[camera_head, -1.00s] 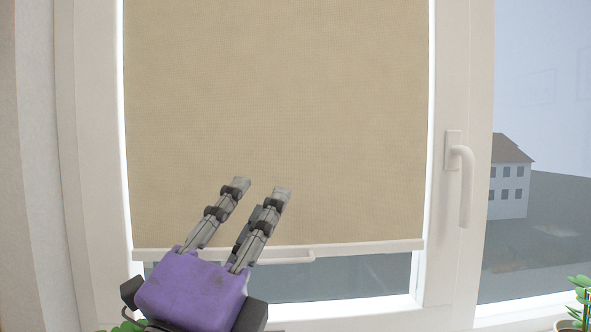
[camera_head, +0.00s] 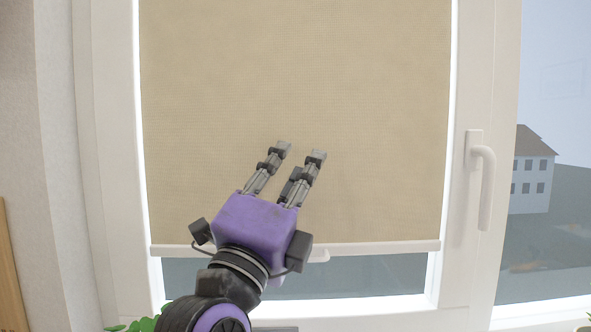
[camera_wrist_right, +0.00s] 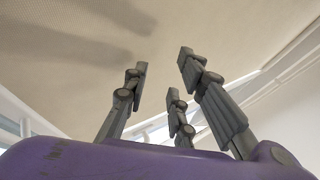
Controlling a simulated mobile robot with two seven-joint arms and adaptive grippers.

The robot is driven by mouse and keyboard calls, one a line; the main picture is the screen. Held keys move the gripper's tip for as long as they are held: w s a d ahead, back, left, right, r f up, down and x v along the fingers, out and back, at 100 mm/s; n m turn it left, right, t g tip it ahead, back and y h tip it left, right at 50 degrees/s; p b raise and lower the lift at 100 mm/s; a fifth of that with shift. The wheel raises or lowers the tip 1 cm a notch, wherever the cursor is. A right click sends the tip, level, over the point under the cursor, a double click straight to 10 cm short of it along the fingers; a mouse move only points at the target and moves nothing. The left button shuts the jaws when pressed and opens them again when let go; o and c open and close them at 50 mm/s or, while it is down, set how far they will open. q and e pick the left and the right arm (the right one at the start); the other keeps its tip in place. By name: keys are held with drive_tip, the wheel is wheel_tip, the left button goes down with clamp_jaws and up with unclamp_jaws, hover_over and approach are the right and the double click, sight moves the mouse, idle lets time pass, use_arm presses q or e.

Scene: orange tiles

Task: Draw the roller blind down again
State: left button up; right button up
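The beige roller blind (camera_head: 350,100) covers most of the window pane, and its white bottom bar (camera_head: 390,246) hangs a little above the lower frame. The end of a pale pull tab (camera_head: 320,256) shows under the bar; the rest is hidden behind my right gripper. My right gripper (camera_head: 300,150) is in front of the lower part of the blind, fingers pointing up, apart and empty. In the right wrist view, its fingers (camera_wrist_right: 168,85) are spread with the blind (camera_wrist_right: 215,25) beyond them. Whether they touch the fabric I cannot tell. My left gripper is not in view.
A white window handle (camera_head: 483,185) stands on the frame right of the blind. Below the bar is a strip of uncovered glass (camera_head: 380,275). A green plant (camera_head: 135,325) is at the bottom left, partly behind my arm.

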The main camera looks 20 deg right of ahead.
clamp_jaws()
idle(0.6)
unclamp_jaws()
drive_tip(key=v, duration=1.2)
